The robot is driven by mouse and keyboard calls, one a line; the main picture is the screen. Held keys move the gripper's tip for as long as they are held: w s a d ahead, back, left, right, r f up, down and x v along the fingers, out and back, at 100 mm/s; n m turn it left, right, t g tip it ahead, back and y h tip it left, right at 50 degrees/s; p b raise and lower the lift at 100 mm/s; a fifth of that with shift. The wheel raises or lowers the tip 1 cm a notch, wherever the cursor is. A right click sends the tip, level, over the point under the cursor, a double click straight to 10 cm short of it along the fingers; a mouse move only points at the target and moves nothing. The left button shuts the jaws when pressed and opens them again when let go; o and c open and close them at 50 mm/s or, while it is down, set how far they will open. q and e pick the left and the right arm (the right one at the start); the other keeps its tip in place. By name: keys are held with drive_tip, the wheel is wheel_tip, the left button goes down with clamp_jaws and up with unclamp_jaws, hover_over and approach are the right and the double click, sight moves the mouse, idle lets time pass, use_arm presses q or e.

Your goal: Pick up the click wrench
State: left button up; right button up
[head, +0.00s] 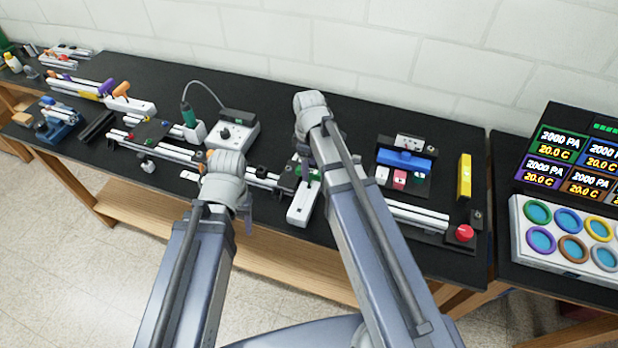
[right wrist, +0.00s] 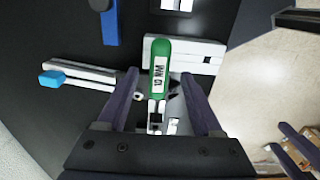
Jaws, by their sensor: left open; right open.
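The click wrench has a green handle with a white label, and in the right wrist view the handle (right wrist: 159,52) points away from me. My right gripper (right wrist: 160,78) is open, with one dark finger on each side of the wrench. I see a gap between the handle and each finger. In the head view my right arm covers most of this spot, and only a bit of green (head: 313,176) shows beside it. My left gripper (head: 246,218) is at the bench's front edge, mostly hidden by its own arm, with nothing seen in it.
A white control box (head: 232,134) with a green-handled tool beside it stands behind. To the right are a blue-topped unit (head: 404,160), a yellow block (head: 464,177) and a red button (head: 464,233). Aluminium rails (head: 417,216) run along the bench front.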

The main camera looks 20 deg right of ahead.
sight(309, 183)
wheel_tip(309, 183, down, 3)
drive_tip(key=shift+f+b, duration=0.15)
drive_tip(key=shift+b, duration=1)
clamp_jaws()
